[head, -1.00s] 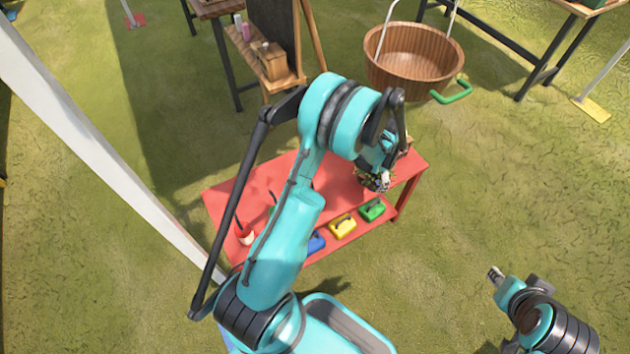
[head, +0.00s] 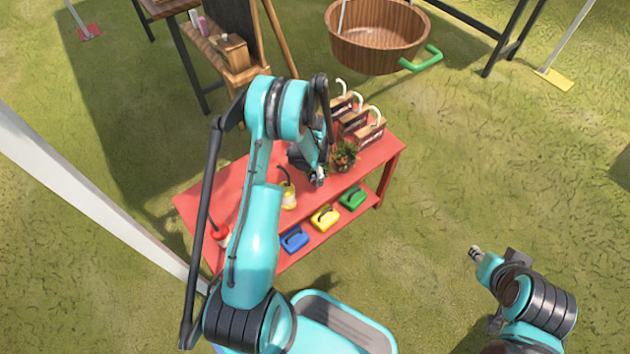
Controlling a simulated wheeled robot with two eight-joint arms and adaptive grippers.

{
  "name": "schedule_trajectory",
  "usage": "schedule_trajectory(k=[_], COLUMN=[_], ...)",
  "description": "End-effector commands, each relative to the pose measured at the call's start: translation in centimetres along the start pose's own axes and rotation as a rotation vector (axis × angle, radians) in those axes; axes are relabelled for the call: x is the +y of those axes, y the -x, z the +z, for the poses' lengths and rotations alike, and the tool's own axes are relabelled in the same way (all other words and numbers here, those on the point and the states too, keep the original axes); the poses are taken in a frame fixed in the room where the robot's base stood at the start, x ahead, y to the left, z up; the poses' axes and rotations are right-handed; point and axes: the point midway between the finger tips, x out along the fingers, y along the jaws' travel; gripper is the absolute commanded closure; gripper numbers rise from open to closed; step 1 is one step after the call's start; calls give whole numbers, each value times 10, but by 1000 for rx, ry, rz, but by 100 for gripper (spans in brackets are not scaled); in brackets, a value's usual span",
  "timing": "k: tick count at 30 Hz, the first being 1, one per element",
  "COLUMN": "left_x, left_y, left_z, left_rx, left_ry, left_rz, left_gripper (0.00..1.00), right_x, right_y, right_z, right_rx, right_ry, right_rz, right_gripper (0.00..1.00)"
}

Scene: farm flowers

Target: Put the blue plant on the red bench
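The red bench (head: 255,180) stands in the middle of the head view. A small leafy plant with reddish bits (head: 344,152) stands upright on its top, towards the right end. Its pot is small and dark, and I cannot make out any blue on it. My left gripper (head: 318,177) is just left of the plant, low over the bench top, and looks apart from it. Its fingers are too small and dark to judge their opening. My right gripper (head: 474,253) is off to the right over the grass, away from the bench; its opening is unclear.
Several small wooden boxes with white hooked handles (head: 356,122) stand at the bench's back right. A yellow-white can (head: 288,195) is on top; blue (head: 294,239), yellow (head: 325,217) and green (head: 353,198) cans sit on the lower shelf. A wooden tub (head: 375,45) is behind.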

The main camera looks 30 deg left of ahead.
Motion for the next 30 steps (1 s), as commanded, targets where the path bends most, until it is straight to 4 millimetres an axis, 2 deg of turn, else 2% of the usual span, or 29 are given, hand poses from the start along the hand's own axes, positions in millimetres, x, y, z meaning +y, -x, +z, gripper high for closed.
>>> schedule_trajectory(k=[8, 19, 20, 22, 30], left_x=[0, 0, 0, 0, 0], left_y=[-39, -41, -41, -41, -41], left_z=[0, -1, -1, -1, -1], left_rx=[0, 0, 0, 0, 0], left_ry=[0, 0, 0, 0, 0], left_rz=[0, 0, 0, 0, 0], left_gripper=[70, 70, 28, 9, 8], right_x=[0, 0, 0, 0, 0], right_y=[-17, -16, -16, -16, -16], right_z=[12, 11, 11, 11, 11], right_rx=[0, 0, 0, 0, 0], right_ry=[0, 0, 0, 0, 0], right_rz=[0, 0, 0, 0, 0], right_gripper=[68, 68, 68, 68, 68])
